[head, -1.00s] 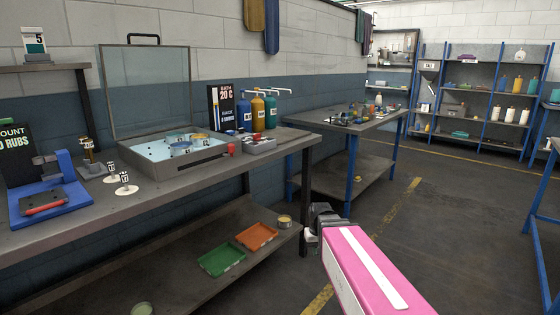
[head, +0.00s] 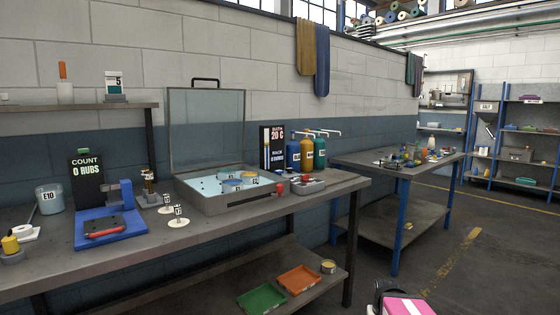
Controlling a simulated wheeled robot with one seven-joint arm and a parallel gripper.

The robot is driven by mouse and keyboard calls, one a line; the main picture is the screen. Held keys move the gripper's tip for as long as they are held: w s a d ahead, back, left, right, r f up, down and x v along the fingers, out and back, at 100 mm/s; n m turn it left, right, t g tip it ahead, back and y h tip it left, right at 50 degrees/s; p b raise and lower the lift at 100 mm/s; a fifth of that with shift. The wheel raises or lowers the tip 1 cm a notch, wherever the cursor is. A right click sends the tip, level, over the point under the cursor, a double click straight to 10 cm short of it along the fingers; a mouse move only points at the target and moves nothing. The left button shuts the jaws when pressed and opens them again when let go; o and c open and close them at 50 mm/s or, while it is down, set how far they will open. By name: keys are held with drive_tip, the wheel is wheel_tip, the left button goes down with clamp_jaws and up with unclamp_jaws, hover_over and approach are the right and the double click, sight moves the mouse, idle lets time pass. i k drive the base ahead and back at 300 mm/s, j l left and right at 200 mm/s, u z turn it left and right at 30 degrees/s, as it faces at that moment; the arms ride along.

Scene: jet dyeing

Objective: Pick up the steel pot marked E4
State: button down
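No mark reading E4 can be made out. Small round pots (head: 232,185) sit in the water bath (head: 222,203) on the bench, under its raised clear lid; their labels are too small to read. A small round tin (head: 328,267) stands on the lower shelf, with no readable mark. My gripper (head: 380,292) shows only in part at the bottom edge, beside my pink arm link. It is low and in front of the bench, well apart from the bath. Its fingers cannot be made out.
A pail marked E10 (head: 49,199) and a blue rub tester (head: 109,228) stand on the bench (head: 200,240) at left. Coloured pump bottles (head: 306,152) stand right of the bath. Green (head: 262,299) and orange (head: 298,279) trays lie below. The floor at right is clear.

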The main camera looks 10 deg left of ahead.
sight(328, 266)
drive_tip(key=i+l, duration=1.4)
drive_tip(key=i, duration=0.25)
